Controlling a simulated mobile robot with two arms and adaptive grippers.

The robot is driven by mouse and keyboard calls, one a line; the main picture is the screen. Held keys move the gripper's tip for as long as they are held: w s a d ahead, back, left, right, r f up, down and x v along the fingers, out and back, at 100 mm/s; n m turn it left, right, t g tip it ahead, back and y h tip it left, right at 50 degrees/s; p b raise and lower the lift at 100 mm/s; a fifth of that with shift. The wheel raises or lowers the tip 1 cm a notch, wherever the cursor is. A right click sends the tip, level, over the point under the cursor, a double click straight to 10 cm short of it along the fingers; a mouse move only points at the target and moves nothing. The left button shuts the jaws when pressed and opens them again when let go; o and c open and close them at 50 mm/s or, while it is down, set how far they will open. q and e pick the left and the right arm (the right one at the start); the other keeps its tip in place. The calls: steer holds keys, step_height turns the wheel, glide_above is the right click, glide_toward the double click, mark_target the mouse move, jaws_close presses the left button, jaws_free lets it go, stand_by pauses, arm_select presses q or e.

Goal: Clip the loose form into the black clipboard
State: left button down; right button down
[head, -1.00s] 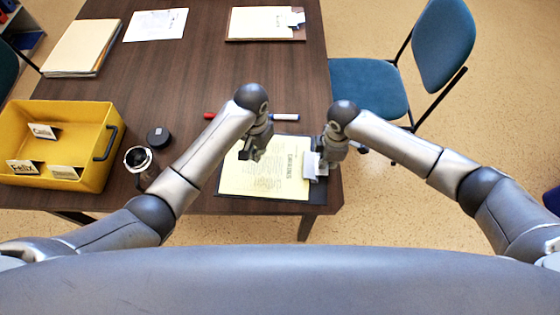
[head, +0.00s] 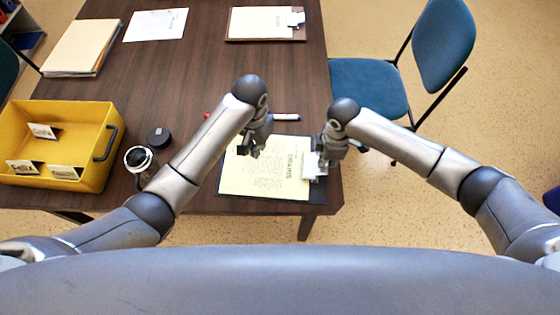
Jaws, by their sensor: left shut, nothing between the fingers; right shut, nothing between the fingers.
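The black clipboard (head: 315,190) lies near the table's front right corner, its metal clip (head: 313,168) on the right side. A pale yellow printed form (head: 262,182) lies on top and covers most of the board. Its right edge is at the clip; I cannot tell whether it is under the jaw. My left gripper (head: 250,151) is shut and empty over the form's upper part; whether it touches the paper is unclear. My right gripper (head: 324,160) is shut and empty at the clip, partly hiding it.
A yellow bin (head: 112,118) with labelled cards stands at the left, beside a dark lid (head: 158,138) and an open jar (head: 138,158). A marker (head: 286,117) lies behind the form. Folders, a white sheet (head: 156,24) and a brown clipboard (head: 265,39) lie farther back. A blue chair (head: 368,90) stands right.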

steer(key=shift+d+r, duration=0.1)
steer(key=shift+r, duration=3.05)
arm_select(q)
step_height(320, 180, up, 12)
arm_select(e)
step_height(320, 180, up, 12)
